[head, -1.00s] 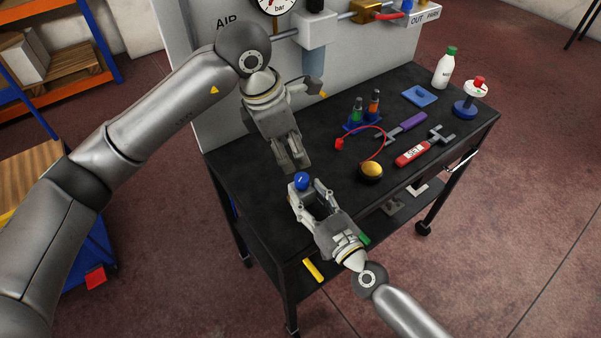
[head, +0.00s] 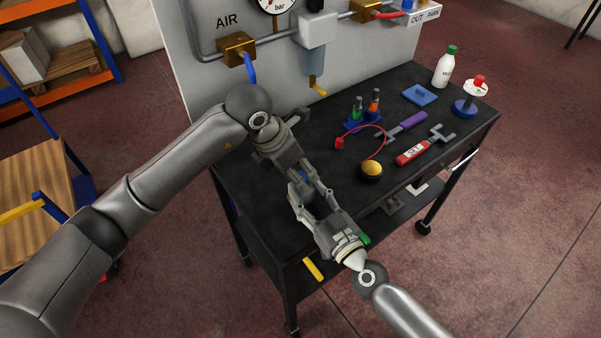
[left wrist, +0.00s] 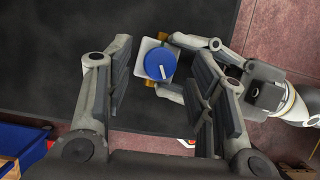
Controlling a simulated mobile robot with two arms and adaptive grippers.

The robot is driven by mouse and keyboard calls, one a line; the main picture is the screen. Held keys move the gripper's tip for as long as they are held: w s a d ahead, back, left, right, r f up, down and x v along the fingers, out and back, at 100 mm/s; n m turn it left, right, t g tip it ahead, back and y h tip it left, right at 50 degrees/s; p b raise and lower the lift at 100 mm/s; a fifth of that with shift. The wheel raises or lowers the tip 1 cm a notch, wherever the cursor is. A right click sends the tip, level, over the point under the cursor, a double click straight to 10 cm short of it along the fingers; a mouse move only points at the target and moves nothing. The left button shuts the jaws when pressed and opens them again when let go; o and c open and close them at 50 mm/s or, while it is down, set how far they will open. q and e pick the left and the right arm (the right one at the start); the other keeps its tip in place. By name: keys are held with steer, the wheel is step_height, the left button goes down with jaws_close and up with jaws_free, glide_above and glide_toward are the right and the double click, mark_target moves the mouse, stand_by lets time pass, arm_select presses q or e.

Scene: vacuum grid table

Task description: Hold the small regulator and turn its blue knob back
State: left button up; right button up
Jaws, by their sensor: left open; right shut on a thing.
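The small regulator, with a pale square body (left wrist: 147,48) and brass ends, shows in the left wrist view. Its round blue knob (left wrist: 160,63) faces that camera and has a white mark. In the head view only a sliver of the blue knob (head: 303,175) shows; my left gripper hides most of the regulator. My right gripper (head: 306,197) is shut on the regulator and holds it over the table's near left part. My left gripper (head: 308,180) is open, its fingers pointing down at the knob, one on either side of it in the left wrist view; contact cannot be told.
The black table (head: 420,90) carries a yellow-domed button (head: 372,170), a red tool (head: 412,153), a purple-handled tool (head: 408,122), small bottles in a blue stand (head: 365,115) and a white bottle (head: 444,70). The air panel (head: 290,60) stands behind.

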arm_select(q)
steer(key=shift+x, duration=1.15)
steer(key=c, duration=1)
steer(key=n+t+y, duration=0.1)
steer(key=n, duration=0.3)
steer(key=shift+d, duration=0.1)
steer(key=shift+n+t+y, duration=0.5)
steer(key=shift+n+y, duration=0.2)
steer(key=shift+n, duration=1.5)
